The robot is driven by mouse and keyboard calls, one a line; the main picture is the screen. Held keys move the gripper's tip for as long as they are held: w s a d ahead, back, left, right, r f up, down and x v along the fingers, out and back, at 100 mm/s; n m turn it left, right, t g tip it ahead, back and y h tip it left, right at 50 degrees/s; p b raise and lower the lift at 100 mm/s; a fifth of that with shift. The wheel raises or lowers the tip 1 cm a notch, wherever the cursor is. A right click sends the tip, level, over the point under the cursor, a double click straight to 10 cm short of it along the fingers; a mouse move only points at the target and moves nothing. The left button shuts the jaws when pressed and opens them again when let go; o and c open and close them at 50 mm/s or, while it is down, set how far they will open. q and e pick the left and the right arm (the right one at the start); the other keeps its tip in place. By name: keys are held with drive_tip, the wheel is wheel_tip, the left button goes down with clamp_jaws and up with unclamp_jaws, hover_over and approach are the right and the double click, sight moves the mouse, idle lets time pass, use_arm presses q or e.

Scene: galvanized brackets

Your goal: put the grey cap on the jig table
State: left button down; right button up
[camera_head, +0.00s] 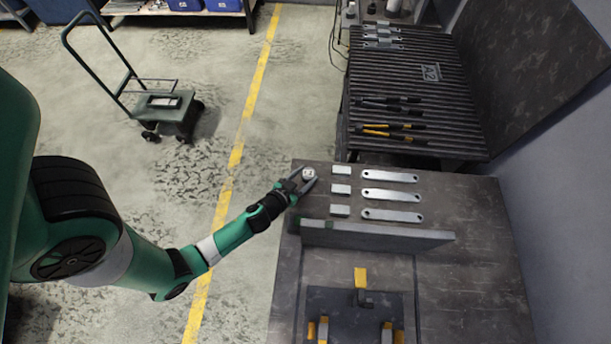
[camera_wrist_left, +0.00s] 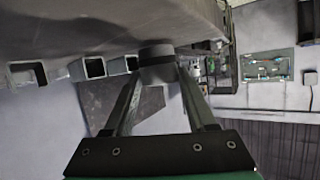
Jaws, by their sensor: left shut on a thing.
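The grey cap (camera_head: 309,173) is a small round piece with a pale marked top, at the left edge of the dark workbench (camera_head: 470,215) in the head view. My left gripper (camera_head: 303,181) is shut on it, one finger on each side. In the left wrist view the cap (camera_wrist_left: 156,65) shows as a short grey cylinder between the fingertips, close to the bench surface (camera_wrist_left: 100,30). I cannot tell whether it touches the bench. A dark fixture plate with yellow-tipped clamps (camera_head: 361,277) is at the bench's near part. My right gripper is not in view.
Several small grey square tubes (camera_head: 341,189) and flat metal brackets (camera_head: 392,194) lie in rows right of the cap. A grey upright bar (camera_head: 375,235) stands in front of them. A slatted table marked A2 (camera_head: 415,95) holds tools behind. A cart (camera_head: 165,105) stands on the floor.

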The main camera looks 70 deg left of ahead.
use_arm(q)
drive_tip(key=shift+f, duration=0.3)
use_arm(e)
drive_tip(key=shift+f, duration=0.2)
use_arm(q)
drive_tip(key=shift+c, duration=1.1)
unclamp_jaws()
drive_tip(key=b+v, duration=0.2)
drive_tip(key=v, duration=0.9)
drive_tip(key=shift+s+d, duration=0.1)
drive_tip(key=shift+d, duration=0.1)
drive_tip(key=shift+s+d+r, duration=0.1)
drive_tip(key=shift+s+r, duration=0.2)
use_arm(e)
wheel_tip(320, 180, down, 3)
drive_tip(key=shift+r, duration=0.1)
use_arm(q)
drive_tip(key=shift+w, duration=0.1)
